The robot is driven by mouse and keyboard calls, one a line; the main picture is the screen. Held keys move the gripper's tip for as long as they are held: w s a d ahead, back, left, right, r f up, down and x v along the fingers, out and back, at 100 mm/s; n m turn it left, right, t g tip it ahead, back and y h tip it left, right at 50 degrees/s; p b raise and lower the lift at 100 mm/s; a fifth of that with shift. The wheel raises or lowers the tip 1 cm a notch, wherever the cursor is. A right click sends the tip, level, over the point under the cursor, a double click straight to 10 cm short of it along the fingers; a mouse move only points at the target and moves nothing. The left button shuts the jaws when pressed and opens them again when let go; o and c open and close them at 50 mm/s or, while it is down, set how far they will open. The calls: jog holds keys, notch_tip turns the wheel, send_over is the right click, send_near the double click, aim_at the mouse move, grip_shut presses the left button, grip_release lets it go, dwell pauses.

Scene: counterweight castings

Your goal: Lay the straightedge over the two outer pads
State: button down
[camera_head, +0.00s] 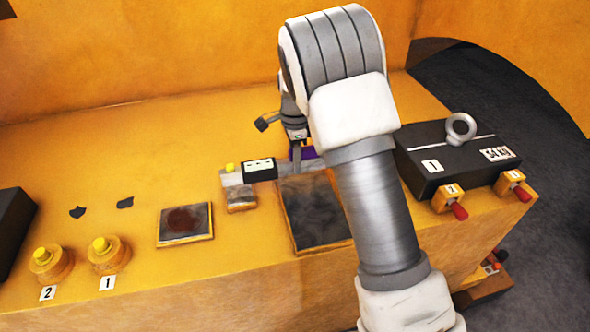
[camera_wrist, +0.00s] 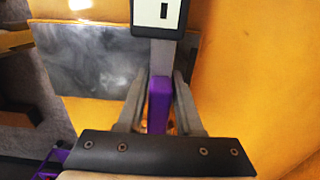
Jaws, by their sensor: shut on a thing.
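The straightedge (camera_head: 291,168) is a grey bar with a black labelled block (camera_head: 259,169) and a pale end with a yellow knob. My gripper (camera_head: 297,160) is shut on its purple grip, which shows between the fingers in the wrist view (camera_wrist: 158,105). The bar runs left over a small grey pad (camera_head: 240,199); whether it touches is unclear. Its right end is hidden behind my arm. A large dark pad (camera_head: 318,222) lies below and right, partly hidden by my arm; a grey plate also shows in the wrist view (camera_wrist: 105,62). A rust-stained pad (camera_head: 185,223) lies further left.
A black casting (camera_head: 430,165) with a lifting eye (camera_head: 459,128) stands at the right, with red-tipped clamps in front. Two yellow-topped knobs (camera_head: 107,254) sit at the front left. A dark block (camera_head: 10,230) is at the left edge. The back left surface is clear.

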jog(key=shift+f, duration=1.8)
jog(key=shift+f, duration=0.1)
jog(key=c, duration=0.6)
grip_release()
jog(key=shift+o, duration=0.2)
